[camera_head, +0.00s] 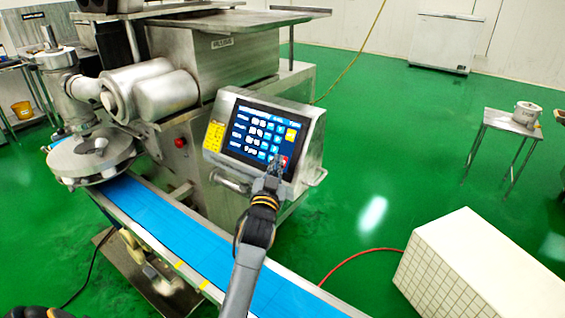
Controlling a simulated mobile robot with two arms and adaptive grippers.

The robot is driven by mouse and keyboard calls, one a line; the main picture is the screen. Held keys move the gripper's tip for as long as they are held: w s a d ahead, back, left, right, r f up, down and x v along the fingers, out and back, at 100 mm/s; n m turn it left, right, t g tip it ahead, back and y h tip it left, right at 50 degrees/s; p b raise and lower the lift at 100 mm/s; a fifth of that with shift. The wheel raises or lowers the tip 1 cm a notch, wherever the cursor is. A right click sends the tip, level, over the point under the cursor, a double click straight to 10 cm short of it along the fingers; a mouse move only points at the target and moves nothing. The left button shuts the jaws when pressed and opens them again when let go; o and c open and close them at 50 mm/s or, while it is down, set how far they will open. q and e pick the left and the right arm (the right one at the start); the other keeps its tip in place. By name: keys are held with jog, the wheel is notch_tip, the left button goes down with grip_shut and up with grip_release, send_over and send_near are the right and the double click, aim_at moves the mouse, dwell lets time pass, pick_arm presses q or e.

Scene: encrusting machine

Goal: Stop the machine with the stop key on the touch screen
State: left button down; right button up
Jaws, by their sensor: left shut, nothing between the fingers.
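The touch screen (258,135) is lit, with a dark blue display, rows of white readouts and blue keys, in a tilted metal housing on the encrusting machine (217,62). A small red key (284,161) shows at the lower right of the display; its label is too small to read. My left gripper (277,163) is shut and empty, its tips over the lower right part of the screen, right beside the red key. I cannot tell whether the tips touch the screen. The gripper hides part of the display's lower edge. My right gripper is not in view.
A blue conveyor belt (170,222) runs below the screen. A red button (180,142) sits on the machine's side. A white tiled block (462,262) stands at the lower right, and a small table (507,124) with a pot stands further back.

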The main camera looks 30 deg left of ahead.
pick_arm(q)
jog(key=shift+w+f, duration=0.2)
jog(key=shift+w, duration=0.2)
dwell(0.6)
jog(key=shift+s, duration=0.1)
jog(key=shift+s+r+p, duration=0.25)
jog(key=shift+r+p, duration=0.05)
jog(key=shift+p, duration=0.05)
jog(key=shift+s, duration=0.3)
jog(key=s+r+p, duration=0.1)
jog(key=s+p, duration=0.2)
jog(key=s+r+p, duration=0.1)
jog(key=shift+s+a+r+p, duration=0.15)
jog(key=shift+a+r+p, duration=0.05)
jog(key=shift+r+p, duration=0.15)
dwell(0.8)
